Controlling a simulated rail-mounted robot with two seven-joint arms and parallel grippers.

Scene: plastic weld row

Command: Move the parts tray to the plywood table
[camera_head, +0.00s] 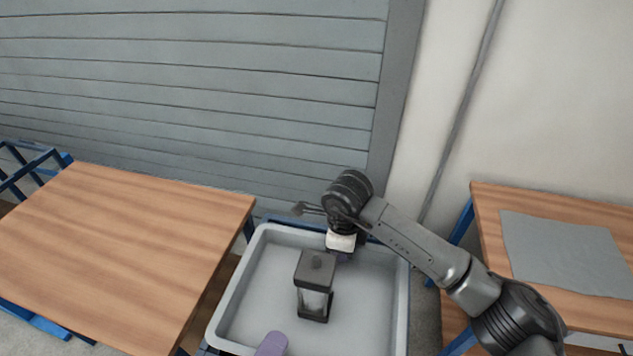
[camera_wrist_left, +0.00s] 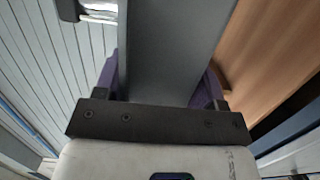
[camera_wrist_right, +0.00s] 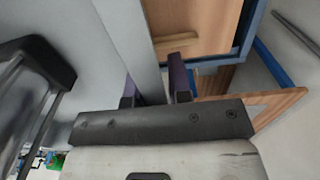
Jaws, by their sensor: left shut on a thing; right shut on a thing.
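The parts tray (camera_head: 400,300) is a light grey, open, rounded box in the low middle of the head view. A dark lantern-like part (camera_head: 314,285) stands upright in it. The tray's near edge is cut off.
A bare wood-topped table (camera_head: 110,250) with a blue frame stands left of the tray. Another wood-topped table (camera_head: 490,215) stands at the right, with a grey sheet (camera_head: 565,255) on it. A grey shutter (camera_head: 190,80) closes the back. Blue framing shows beside the tray; its support is unclear.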

